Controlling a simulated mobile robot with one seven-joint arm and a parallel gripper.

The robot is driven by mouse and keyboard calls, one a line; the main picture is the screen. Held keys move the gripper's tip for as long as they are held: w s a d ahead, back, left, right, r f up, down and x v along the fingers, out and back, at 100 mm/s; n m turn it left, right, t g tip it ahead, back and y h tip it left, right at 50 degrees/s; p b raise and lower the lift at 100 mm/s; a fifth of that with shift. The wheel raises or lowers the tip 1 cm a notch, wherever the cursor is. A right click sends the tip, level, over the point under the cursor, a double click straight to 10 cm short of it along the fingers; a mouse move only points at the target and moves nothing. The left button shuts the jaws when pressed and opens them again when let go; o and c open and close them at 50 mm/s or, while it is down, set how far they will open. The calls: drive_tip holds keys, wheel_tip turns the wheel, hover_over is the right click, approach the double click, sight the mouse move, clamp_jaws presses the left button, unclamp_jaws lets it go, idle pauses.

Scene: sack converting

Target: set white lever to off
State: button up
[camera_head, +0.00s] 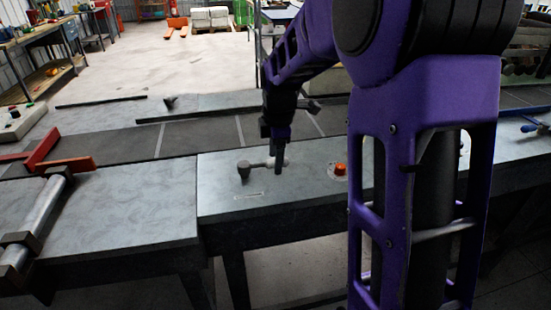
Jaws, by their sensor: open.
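The white lever (259,164) lies low across the grey bench top, with a dark rounded end (244,170) at its left. A thin pale label strip (249,195) is on the bench in front of it; its text is too small to read. My gripper (279,166) points down at the right part of the lever, close to it. I cannot tell whether it touches. The fingers are open, and they partly hide the lever's right end.
An orange knob (340,169) on a round plate is to the right of my gripper. A dark conveyor belt (190,138) runs behind the bench. A red bracket and grey roller (35,222) stand at the left. The bench between roller and lever is clear.

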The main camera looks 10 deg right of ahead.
drive_tip(key=shift+f, duration=0.2)
clamp_jaws()
idle(1.4)
